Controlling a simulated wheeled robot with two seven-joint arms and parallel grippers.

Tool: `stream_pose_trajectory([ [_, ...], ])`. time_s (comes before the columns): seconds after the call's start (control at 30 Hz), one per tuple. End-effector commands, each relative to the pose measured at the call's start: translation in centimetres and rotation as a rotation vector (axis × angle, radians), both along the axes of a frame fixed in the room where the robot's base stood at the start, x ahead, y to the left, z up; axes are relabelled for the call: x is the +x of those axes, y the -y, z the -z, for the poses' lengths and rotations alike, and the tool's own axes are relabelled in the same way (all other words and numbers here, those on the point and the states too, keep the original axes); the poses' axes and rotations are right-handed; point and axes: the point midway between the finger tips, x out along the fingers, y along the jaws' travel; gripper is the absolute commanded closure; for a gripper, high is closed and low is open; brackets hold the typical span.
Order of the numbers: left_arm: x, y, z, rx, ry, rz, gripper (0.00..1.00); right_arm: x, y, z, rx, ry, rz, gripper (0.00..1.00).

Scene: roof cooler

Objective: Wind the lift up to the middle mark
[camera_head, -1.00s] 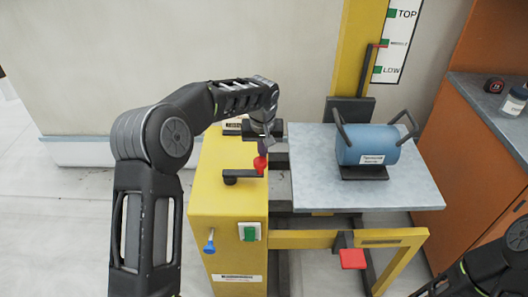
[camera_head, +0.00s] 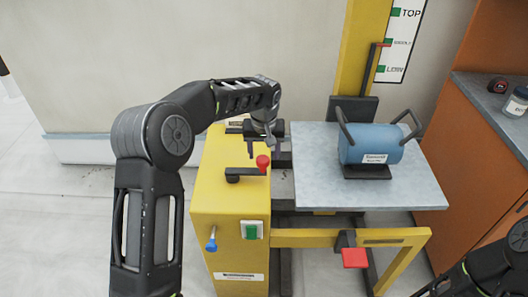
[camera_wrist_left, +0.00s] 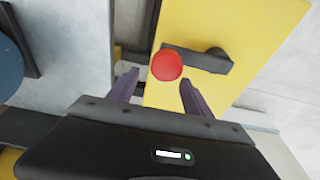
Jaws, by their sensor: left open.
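The yellow lift (camera_head: 228,210) carries a black crank (camera_head: 245,172) with a red knob (camera_head: 263,161) on its top. My left gripper (camera_head: 271,141) hangs just behind and above the knob, open and empty. In the left wrist view the red knob (camera_wrist_left: 166,66) shows ahead of the two spread fingers (camera_wrist_left: 160,92), apart from them. The grey platform (camera_head: 310,180) bears a blue canister (camera_head: 375,145). On the mast, a red pointer tip (camera_head: 384,45) is close to the green middle mark (camera_head: 388,41); exact alignment is hard to tell. My right gripper is out of view.
A red pedal (camera_head: 355,258) is low in front. An orange cabinet (camera_head: 460,165) with a grey top stands at right. Floor at left is clear.

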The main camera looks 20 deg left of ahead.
Motion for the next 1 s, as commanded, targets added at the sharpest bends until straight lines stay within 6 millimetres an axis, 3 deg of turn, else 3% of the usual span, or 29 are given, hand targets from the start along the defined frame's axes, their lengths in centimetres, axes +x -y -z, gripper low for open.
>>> stream_pose_trajectory([
  [0.33, -2.3, 0.5, 0.1, -0.001, 0.001, 0.0, 0.42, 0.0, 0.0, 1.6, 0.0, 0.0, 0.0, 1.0],
  [0.63, -2.5, 0.6, -0.1, -0.001, 0.001, 0.0, 0.42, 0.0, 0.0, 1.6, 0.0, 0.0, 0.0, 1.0],
  [1.0, -2.5, 0.6, 0.0, 0.0, 0.001, 0.0, 0.72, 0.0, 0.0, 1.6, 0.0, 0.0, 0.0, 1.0],
])
